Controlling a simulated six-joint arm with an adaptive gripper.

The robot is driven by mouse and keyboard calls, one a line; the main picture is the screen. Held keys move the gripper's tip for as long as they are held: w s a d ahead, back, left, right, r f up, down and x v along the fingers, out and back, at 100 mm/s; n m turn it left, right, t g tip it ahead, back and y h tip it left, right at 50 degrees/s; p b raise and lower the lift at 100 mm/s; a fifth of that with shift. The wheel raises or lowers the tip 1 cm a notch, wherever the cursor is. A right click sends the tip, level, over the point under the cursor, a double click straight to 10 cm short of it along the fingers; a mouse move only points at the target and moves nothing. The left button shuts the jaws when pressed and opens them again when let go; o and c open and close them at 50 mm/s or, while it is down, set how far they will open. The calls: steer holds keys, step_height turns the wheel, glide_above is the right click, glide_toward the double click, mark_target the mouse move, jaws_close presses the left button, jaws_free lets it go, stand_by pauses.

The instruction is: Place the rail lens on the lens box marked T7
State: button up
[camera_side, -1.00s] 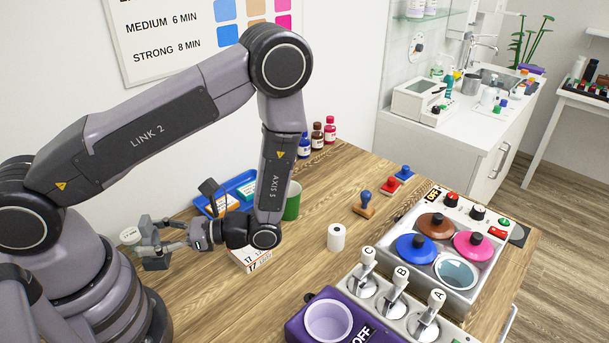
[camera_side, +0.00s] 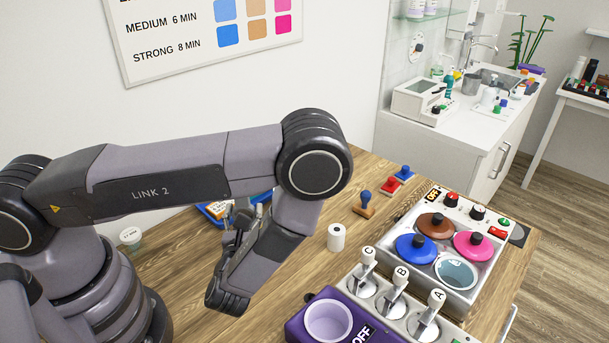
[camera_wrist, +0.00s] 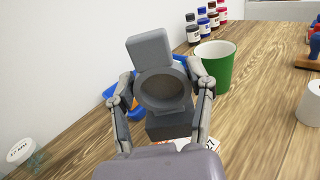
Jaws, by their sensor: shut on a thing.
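The rail lens (camera_wrist: 168,127) is a grey piece with a dark block, a round ring and a square plate above it. My gripper (camera_wrist: 163,88) is shut on it, with one finger on each side, and holds it upright in the wrist view. In the side view my gripper (camera_side: 246,222) is above the table near the blue tray, and my arm hides much of it. A white box (camera_wrist: 211,144) with a mark like 17 or T7 shows partly below the lens in the wrist view. In the side view my arm hides this box.
A blue tray (camera_wrist: 109,92) with small boxes lies behind the lens. A green cup (camera_wrist: 217,68) stands right of it, with several bottles (camera_wrist: 193,30) farther back. A white-lidded jar (camera_wrist: 19,151) stands at left. A white roll (camera_side: 335,237) and purple warmer (camera_side: 296,325) are to the right.

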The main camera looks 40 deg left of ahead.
steer(key=shift+f, duration=2.35)
steer(key=shift+f, duration=0.15)
steer(key=o, duration=1.2)
steer(key=shift+o, duration=0.2)
